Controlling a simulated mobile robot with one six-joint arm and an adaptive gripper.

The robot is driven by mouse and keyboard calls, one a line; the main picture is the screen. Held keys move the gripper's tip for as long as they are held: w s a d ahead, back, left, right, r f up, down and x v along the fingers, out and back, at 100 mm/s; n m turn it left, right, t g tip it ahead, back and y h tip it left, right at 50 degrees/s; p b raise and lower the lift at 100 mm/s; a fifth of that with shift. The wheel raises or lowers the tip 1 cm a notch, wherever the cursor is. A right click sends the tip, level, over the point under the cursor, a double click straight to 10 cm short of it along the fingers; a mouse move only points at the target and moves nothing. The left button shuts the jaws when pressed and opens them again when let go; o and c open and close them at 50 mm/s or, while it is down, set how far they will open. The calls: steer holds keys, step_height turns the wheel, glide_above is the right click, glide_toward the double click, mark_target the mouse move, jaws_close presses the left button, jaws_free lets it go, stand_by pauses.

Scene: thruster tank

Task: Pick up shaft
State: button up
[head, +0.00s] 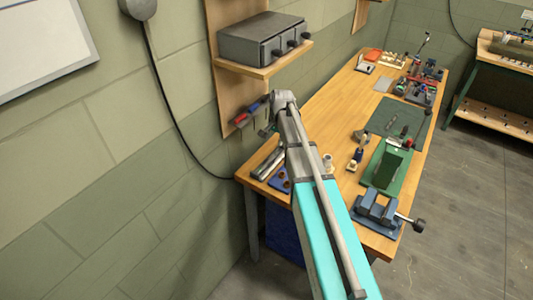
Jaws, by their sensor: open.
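My arm reaches up over the near end of the wooden workbench (337,110). My gripper (267,131) is a small dark shape by the wrist, open, in front of the wall board and above the bench's left edge. It appears empty. Grey metal cylinders (268,163) lie at the bench's near left corner, below my gripper and apart from it. One may be the shaft, but I cannot tell for sure. My arm hides part of the bench beside them.
A blue vise (377,209) stands at the near right corner. Behind it are a green fixture (387,166) and a dark green mat (399,119). A grey box (262,38) sits on a wall shelf. Red and blue tools (249,112) hang close to my wrist.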

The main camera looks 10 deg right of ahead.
steer(key=shift+w+r, duration=0.1)
steer(key=shift+w, duration=0.3)
steer(key=shift+f, duration=0.2)
steer(key=b, duration=0.8)
glide_above(268, 161)
steer(key=d, duration=0.1)
steer(key=f, duration=0.8)
steer(key=shift+s+d, duration=0.1)
steer(key=shift+s, duration=0.25)
steer(key=shift+f+b, duration=0.1)
steer(key=shift+b, duration=0.2)
steer(key=shift+f, duration=0.15)
steer(key=shift+w+a+f+b, duration=0.1)
steer(key=shift+a+f+b, duration=0.1)
steer(key=shift+f+b, duration=0.65)
steer(key=shift+w+a+f+b, duration=0.1)
steer(key=shift+a+f+b, duration=0.05)
steer(key=shift+f+b, duration=0.65)
steer(key=shift+w+a+f+b, duration=0.1)
steer(key=shift+a+f+b, duration=0.1)
steer(key=shift+f+b, duration=0.65)
steer(key=shift+r, duration=0.15)
jaws_close()
